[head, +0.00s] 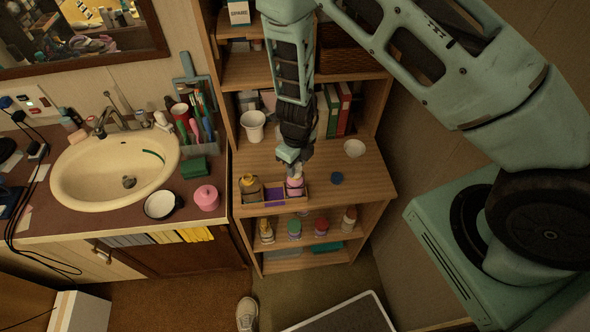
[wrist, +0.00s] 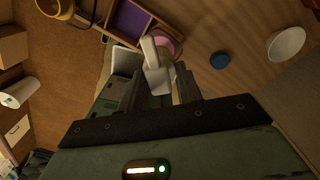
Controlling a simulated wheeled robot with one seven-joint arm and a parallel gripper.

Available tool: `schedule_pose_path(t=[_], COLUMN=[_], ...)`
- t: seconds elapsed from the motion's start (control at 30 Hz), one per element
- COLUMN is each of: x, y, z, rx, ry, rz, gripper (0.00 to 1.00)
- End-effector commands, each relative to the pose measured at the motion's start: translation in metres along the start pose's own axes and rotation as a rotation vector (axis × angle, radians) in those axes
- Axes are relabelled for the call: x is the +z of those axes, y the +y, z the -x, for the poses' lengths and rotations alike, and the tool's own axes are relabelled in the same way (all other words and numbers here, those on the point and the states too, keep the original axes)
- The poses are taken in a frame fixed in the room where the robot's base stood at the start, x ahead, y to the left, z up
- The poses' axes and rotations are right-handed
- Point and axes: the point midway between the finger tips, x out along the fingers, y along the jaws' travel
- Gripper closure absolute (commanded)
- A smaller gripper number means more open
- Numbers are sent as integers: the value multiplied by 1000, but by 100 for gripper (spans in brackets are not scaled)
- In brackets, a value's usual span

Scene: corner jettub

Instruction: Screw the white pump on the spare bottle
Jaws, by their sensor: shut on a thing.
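My gripper (head: 292,160) points down over the wooden shelf's front edge and is shut on the white pump (head: 296,173). In the wrist view the white pump (wrist: 155,62) stands between my fingers (wrist: 158,85), its nozzle toward the camera. A pink bottle (head: 295,188) is directly below the pump, at the right end of a small wooden tray (head: 272,205). Its pink top (wrist: 167,43) shows partly behind the pump in the wrist view. I cannot tell whether the pump is threaded on the bottle or only touching it.
The tray has a purple compartment (head: 268,194) and an amber bottle (head: 250,187). A blue cap (head: 337,178) and a white bowl (head: 355,147) lie to the right. A white cup (head: 253,126) stands behind left. Several bottles fill the lower shelf. A "SPARE" sign (head: 239,12) stands above.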

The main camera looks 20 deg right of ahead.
Motion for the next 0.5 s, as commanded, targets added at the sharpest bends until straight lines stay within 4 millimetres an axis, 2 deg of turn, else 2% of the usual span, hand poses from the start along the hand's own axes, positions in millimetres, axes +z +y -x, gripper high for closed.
schedule_pose_path(t=[0.17, 0.5], x=[0, 0], y=[0, 0], z=[1, 2], rx=[0, 0], ry=[-1, -1], rz=[-8, -180], gripper=[85, 85])
